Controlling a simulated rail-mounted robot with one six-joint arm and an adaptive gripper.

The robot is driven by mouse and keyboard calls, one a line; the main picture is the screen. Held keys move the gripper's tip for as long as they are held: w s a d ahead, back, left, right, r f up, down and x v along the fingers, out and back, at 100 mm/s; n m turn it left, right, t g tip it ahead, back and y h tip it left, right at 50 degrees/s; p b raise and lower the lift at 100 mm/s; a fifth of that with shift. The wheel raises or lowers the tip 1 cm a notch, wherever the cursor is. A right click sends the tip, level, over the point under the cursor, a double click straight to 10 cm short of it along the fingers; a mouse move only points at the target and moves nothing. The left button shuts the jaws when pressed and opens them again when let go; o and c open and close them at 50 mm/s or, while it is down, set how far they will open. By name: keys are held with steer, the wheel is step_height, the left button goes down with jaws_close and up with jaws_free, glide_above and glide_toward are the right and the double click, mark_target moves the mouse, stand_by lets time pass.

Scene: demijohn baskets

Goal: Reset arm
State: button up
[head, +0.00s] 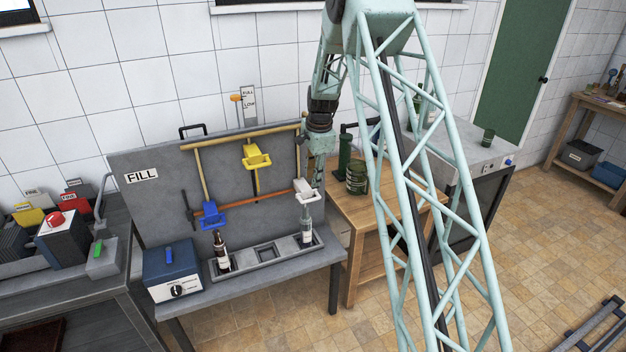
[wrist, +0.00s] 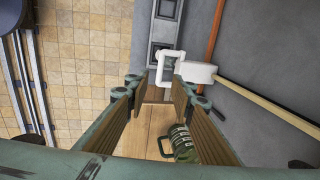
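My gripper (head: 317,172) hangs just above the right end of the filling bench, close to a white tap handle (head: 306,192). In the wrist view my gripper (wrist: 165,88) has its two wood-padded fingers spread apart with nothing held between them. The white handle (wrist: 197,72) shows just beyond the fingertips; whether a finger touches it I cannot tell. A bottle with a pale label (head: 306,228) stands below the white handle in the grey tray. My arm's lattice link covers part of the area right of the bench.
A dark bottle (head: 221,251) stands in the tray (head: 263,262) below a blue handle (head: 209,215). A yellow handle (head: 256,157) hangs between them. A blue box (head: 172,268) stands left. A green jar (head: 356,177) is on the wooden table (head: 375,205). The floor in front is clear.

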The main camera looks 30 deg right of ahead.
steer(key=shift+r, duration=0.1)
stand_by(0.5)
steer(key=s+a+r+n+b, duration=0.1)
steer(key=s+a+r+n, duration=0.2)
steer(key=s+a+r, duration=0.45)
steer(key=s+a+r+n+b, duration=0.1)
steer(key=s+a+r+n, duration=0.25)
steer(key=s+r, duration=0.65)
steer(key=s+a+r+n+b, duration=0.2)
steer(key=s+a+r+n, duration=0.1)
steer(key=s+a+r, duration=0.55)
steer(key=s+a+r+n+t+b, duration=0.1)
steer(key=s+a+r+n, duration=0.15)
steer(key=s, duration=0.65)
steer(key=s+a+r+n, duration=0.2)
steer(key=s+r, duration=0.2)
steer(key=s, duration=0.5)
steer(key=s+a+f+n+b, duration=0.1)
steer(key=s+f+n, duration=0.1)
steer(key=s, duration=0.7)
steer(key=s+a+f+n+b, duration=0.1)
steer(key=s+a+f+n, duration=0.1)
steer(key=s, duration=0.8)
steer(key=shift+n+t, duration=0.4)
